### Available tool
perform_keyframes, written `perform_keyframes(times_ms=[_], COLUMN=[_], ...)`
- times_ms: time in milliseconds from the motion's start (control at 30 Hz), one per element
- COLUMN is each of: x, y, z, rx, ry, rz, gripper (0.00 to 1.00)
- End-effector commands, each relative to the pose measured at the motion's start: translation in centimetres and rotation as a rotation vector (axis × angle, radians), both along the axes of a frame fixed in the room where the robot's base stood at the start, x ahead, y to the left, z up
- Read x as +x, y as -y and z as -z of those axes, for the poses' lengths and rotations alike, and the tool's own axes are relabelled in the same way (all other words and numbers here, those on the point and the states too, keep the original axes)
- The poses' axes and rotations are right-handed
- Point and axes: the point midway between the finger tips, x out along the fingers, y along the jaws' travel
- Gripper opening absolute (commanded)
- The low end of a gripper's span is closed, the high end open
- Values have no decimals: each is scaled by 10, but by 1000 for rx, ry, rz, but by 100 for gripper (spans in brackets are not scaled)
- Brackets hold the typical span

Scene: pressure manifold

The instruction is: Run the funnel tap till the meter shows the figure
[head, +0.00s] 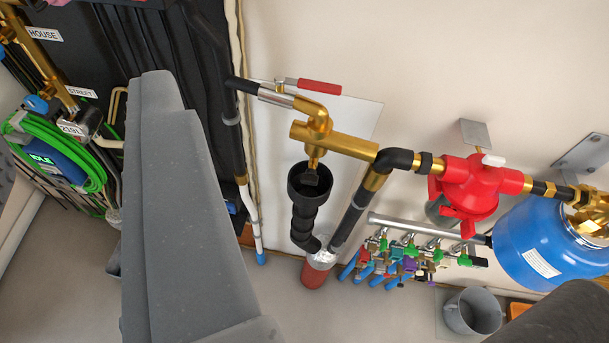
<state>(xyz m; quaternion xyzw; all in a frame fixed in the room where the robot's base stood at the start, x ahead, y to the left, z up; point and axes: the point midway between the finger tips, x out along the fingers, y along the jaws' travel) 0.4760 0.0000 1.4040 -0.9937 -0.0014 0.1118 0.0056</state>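The funnel tap has a red lever (320,87) on a brass body (316,112) fixed to the wall pipework. The lever points right, roughly along the wall. A black funnel (310,182) hangs below the brass outlet, and its black tail runs down to a red pot (315,274). No water stream is visible at the funnel. A small meter (72,128) at the left shows small figures, perhaps 239L, too small to read surely. A large grey part of mine fills the left foreground, well apart from the lever. My fingertips cannot be made out.
A red valve body (470,187) and a blue tank (545,243) stand at the right. A manifold (415,227) with several small coloured taps sits low on the wall. A grey bucket (472,312) is on the floor. A green hose (92,150) hangs at far left, beside a display reading IDLE.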

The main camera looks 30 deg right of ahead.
Motion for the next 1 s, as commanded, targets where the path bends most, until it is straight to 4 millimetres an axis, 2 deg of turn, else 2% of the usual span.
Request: perform_keyframes(times_ms=[133,233,400,467,600,800,1000], x=[22,49,94,108,131,143,130], y=[-3,-5,3,9,30,65,99], z=[22,47,103,124,180,277,367], rx=[106,255,575,687,931,1220,1393], ry=[26,68,152,186,261,378,513], rz=[-14,-21,13,40,129,312,504], gripper=[34,34,34,34,34,34,34])
